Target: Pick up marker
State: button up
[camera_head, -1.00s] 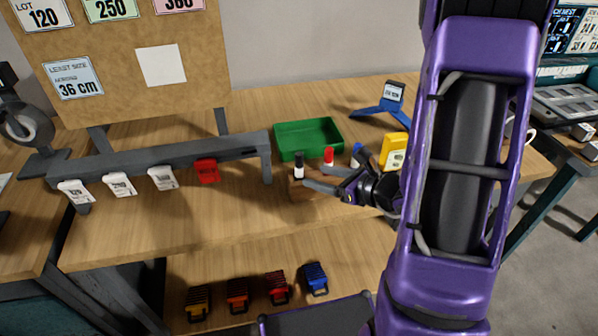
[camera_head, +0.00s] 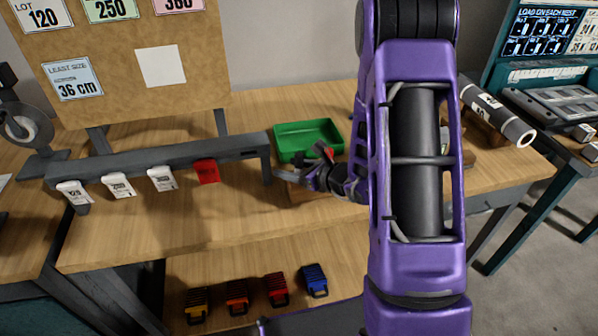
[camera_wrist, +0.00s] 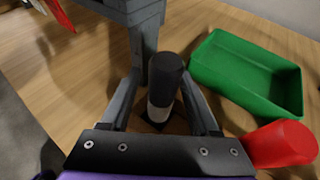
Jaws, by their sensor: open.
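In the wrist view, a marker with a black cap and white body (camera_wrist: 164,82) stands between the two fingers of my gripper (camera_wrist: 163,108). The jaws are open, with a finger on each side of it; I cannot tell whether either touches. A red-capped marker (camera_wrist: 282,145) is just outside the right finger. In the head view, my gripper (camera_head: 300,170) is over the wooden block (camera_head: 300,194) and hides the black marker. A bit of the red marker (camera_head: 329,154) shows behind it.
A green tray (camera_head: 282,141) sits behind the gripper; it also shows at right in the wrist view (camera_wrist: 213,72). A grey rail (camera_head: 160,153) with white tags and a red one runs to the left. A grey roll (camera_head: 497,112) lies at right.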

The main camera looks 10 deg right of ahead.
grip_shut()
jog(key=shift+r, duration=0.1)
dwell(0.4)
notch_tip(320, 180, up, 18)
jog(key=p, duration=0.3)
dwell(0.4)
jog(key=c, duration=0.7)
grip_release()
grip_shut()
